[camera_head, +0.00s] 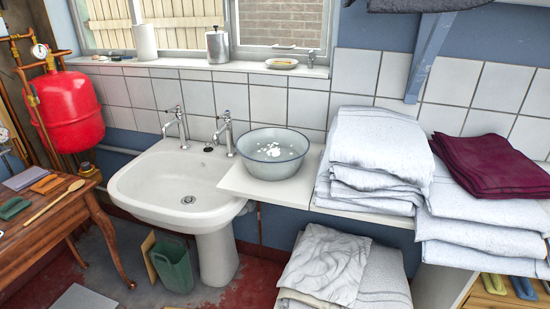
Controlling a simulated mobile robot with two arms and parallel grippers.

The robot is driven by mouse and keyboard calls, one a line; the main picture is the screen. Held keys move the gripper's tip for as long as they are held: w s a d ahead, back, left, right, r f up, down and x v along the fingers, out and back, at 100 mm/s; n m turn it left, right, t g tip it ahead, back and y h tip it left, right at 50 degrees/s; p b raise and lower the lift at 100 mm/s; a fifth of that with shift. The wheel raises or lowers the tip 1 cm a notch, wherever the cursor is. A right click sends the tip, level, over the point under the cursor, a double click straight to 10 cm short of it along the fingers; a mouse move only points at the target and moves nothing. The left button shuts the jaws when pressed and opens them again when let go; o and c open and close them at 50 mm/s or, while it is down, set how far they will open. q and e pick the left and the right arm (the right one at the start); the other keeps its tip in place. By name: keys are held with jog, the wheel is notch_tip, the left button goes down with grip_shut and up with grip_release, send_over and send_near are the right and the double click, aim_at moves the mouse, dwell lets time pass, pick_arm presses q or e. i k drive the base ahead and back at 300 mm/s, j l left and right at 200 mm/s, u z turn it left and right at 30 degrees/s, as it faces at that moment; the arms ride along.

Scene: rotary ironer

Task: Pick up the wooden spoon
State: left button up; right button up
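The wooden spoon (54,202) lies on the top of the brown wooden table (30,236) at the left edge of the head view. It lies at a slant, with its bowl end toward the upper right near the table's right edge. Nothing covers it. Neither of my grippers shows in this view.
Beside the spoon lie a green item (13,208), an orange one (45,184) and a grey one (27,177). A white sink (147,191) stands right of the table. A green container (174,266) is on the floor.

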aim_at(78, 184)
jog(key=u, duration=1.45)
jog(key=i+j+z, duration=0.25)
jog(key=i, duration=0.3)
jog(key=j, duration=0.1)
